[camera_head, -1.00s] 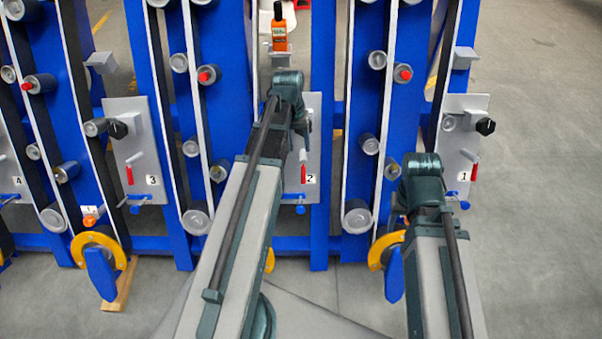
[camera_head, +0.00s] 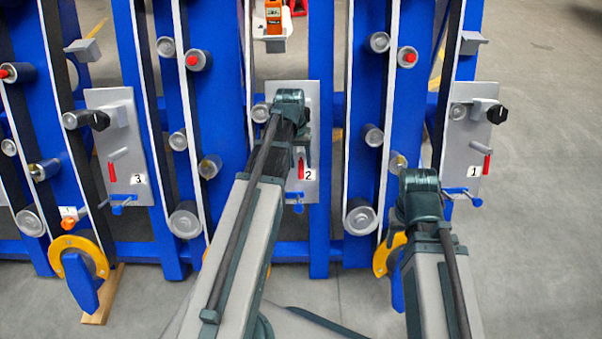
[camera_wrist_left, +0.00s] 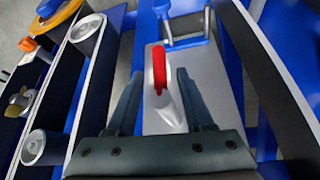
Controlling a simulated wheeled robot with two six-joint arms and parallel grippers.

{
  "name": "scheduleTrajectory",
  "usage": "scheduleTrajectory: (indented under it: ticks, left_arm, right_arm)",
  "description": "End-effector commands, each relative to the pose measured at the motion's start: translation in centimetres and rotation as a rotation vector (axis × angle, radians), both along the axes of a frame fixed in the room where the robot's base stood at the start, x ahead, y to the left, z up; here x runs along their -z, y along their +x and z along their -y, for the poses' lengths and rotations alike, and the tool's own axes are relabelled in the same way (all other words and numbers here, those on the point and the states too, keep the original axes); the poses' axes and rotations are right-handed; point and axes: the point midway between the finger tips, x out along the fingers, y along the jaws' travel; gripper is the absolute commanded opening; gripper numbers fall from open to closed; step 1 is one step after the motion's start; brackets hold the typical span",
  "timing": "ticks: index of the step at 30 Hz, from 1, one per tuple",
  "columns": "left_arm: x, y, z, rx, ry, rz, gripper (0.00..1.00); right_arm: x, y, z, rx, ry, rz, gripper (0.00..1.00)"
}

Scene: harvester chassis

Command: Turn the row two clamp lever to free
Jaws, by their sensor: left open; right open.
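The row two clamp lever (camera_head: 301,168) is a small red handle on the grey plate marked 2 (camera_head: 311,100). In the left wrist view the red lever (camera_wrist_left: 159,68) points up the picture from a pale grey mount (camera_wrist_left: 166,112). My left gripper (camera_wrist_left: 158,76) is open, with one dark finger on each side of the lever and visible gaps between. In the head view my left arm covers part of plate 2 and hides the fingers. My right arm's wrist (camera_head: 420,195) is in front of the row one frame; its gripper is hidden behind it.
Plate 3 (camera_head: 112,130) and plate 1 (camera_head: 465,130) carry similar red levers and black knobs. Blue uprights, rollers and pale belts flank plate 2. A blue bracket (camera_wrist_left: 185,40) is just beyond the lever. An orange device (camera_head: 273,15) is above plate 2. Open floor lies at the right.

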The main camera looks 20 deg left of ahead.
Motion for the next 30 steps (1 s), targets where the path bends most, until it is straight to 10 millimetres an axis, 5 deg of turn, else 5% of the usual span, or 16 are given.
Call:
scheduleTrajectory:
  ticks: [4, 15, 24, 30]
  left_arm:
    - [2.0, 0.1, 0.2, 0.0, 0.0, 0.0, 0.52]
    - [2.2, 0.1, 0.3, 0.0, 0.0, 0.0, 0.52]
    - [2.2, 0.1, 0.2, 0.0, 0.0, 0.0, 0.0]
    - [2.2, 0.1, 0.2, 0.0, 0.0, 0.0, 0.0]
  right_arm:
    - [2.0, 0.0, 0.1, -0.001, -0.003, 0.001, 0.5]
    - [2.2, 0.0, 0.1, -0.001, -0.005, 0.002, 0.5]
    - [2.2, 0.0, 0.1, -0.001, -0.005, 0.002, 0.5]
    - [2.2, 0.0, 0.1, -0.001, -0.005, 0.002, 0.5]
